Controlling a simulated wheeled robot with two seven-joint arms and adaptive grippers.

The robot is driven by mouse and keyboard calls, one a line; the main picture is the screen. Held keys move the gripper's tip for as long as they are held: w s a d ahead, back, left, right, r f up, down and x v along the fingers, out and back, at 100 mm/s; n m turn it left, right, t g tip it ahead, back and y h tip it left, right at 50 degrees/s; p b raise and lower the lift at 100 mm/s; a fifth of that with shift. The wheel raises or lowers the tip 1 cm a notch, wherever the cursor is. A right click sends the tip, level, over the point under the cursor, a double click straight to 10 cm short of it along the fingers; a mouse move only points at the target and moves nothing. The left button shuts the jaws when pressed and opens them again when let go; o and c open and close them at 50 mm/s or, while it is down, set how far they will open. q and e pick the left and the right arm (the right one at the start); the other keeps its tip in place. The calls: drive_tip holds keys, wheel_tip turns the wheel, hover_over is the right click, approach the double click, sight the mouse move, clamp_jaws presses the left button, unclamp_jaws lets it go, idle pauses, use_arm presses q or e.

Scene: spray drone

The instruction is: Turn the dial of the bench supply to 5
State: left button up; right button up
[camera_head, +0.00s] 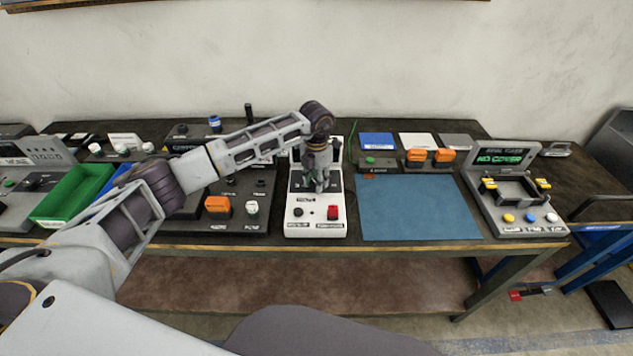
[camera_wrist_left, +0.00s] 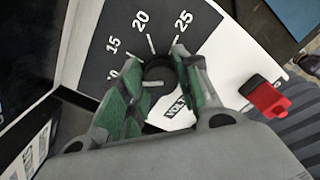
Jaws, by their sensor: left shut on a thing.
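The bench supply (camera_head: 315,222) is a white box with a dark dial face, in the middle of the bench. My left gripper (camera_head: 319,184) points down over it and hides the dial in the head view. In the left wrist view the dial (camera_wrist_left: 158,68) is a dark round knob between the green finger pads of my left gripper (camera_wrist_left: 153,82), which is shut on it. White numbers 15, 20 and 25 show around the knob, with another partly hidden at the left. A short white mark shows at the knob; I cannot tell its exact reading.
A green tray (camera_head: 72,195) is farther left.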

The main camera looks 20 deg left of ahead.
sight(315, 182)
use_arm(q)
drive_tip(key=n, duration=0.4)
drive_tip(key=shift+w+a+n, duration=0.1)
drive_tip(key=shift+n, duration=0.2)
drive_tip(key=shift+r+n+b, duration=0.1)
drive_tip(key=shift+n+b, duration=0.25)
drive_tip(key=shift+n, duration=1.85)
drive_tip(key=o, duration=1)
wheel_tip(315, 182, up, 12)
